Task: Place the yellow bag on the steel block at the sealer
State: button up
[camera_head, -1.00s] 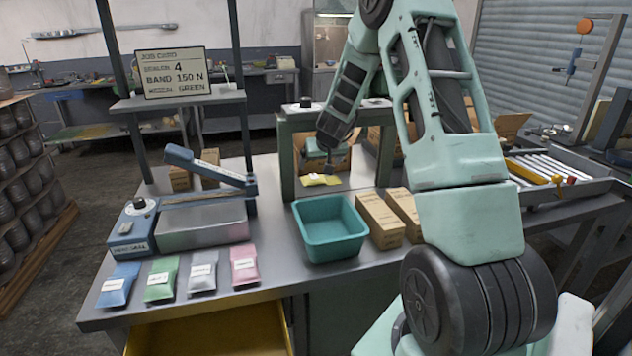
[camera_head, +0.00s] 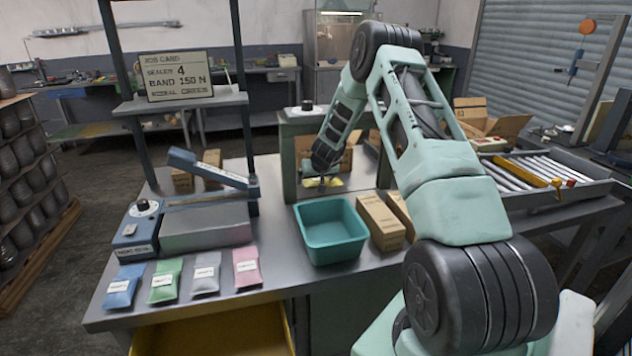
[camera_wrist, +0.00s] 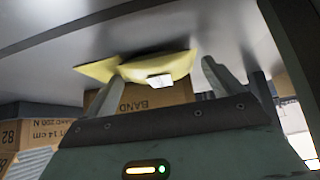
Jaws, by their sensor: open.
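The yellow bag (camera_head: 336,183) lies on the table under the frame of the press-like stand, behind the teal bin. It also shows in the wrist view (camera_wrist: 165,66), with a small white label. My gripper (camera_head: 322,181) is low over the bag and hides part of it in the head view. In the wrist view my gripper (camera_wrist: 163,72) is open, with its two fingers spread towards either side of the bag. I cannot tell whether they touch it. The steel block (camera_head: 208,236) at the blue sealer (camera_head: 138,228) stands at the left of the table, with its top bare.
The teal bin (camera_head: 331,250) and cardboard boxes (camera_head: 379,222) stand in front of the stand (camera_head: 289,160). Blue, green, grey and pink bags (camera_head: 246,267) lie along the front edge. The sealer's raised blue arm (camera_head: 211,170) is behind the block.

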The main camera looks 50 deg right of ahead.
jog(key=c, duration=1.2)
jog(key=shift+r, duration=0.1)
jog(key=shift+s+a+r+b, duration=0.2)
jog(key=shift+s+r+b, duration=0.1)
jog(key=s+a+r+b, duration=0.4)
jog(key=s+a+r, duration=0.3)
jog(key=s, duration=0.4)
jog(key=shift+s+r, duration=0.15)
jog(key=shift+r, duration=0.05)
